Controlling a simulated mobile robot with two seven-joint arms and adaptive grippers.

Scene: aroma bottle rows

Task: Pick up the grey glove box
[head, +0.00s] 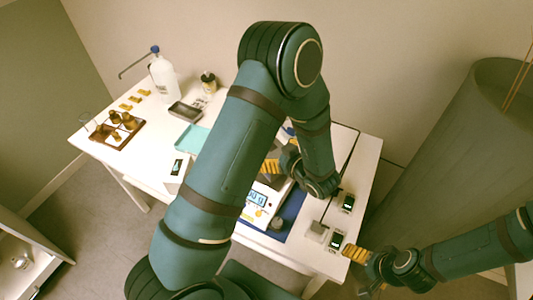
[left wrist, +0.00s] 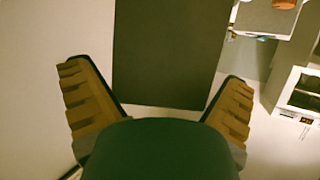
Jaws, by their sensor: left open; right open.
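A dark grey box-like block, which looks like the grey glove box (left wrist: 170,50), fills the upper middle of the left wrist view. My left gripper (left wrist: 154,75) is open, with one yellow-padded finger on each side of the block and visible gaps between. I cannot tell how far above or around it the fingers are. In the head view my left arm hides most of that spot; a yellow finger of my left gripper (head: 272,164) shows beside a dark patch. My right gripper (head: 352,254) is open and empty at the table's right front corner.
The white table (head: 345,140) also holds a scale (head: 257,198), small devices with dark displays (head: 347,202), a teal tray (head: 191,139), a white wash bottle (head: 163,78) and a brown bottle rack (head: 117,130). A large grey cylinder (head: 435,150) stands right of the table.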

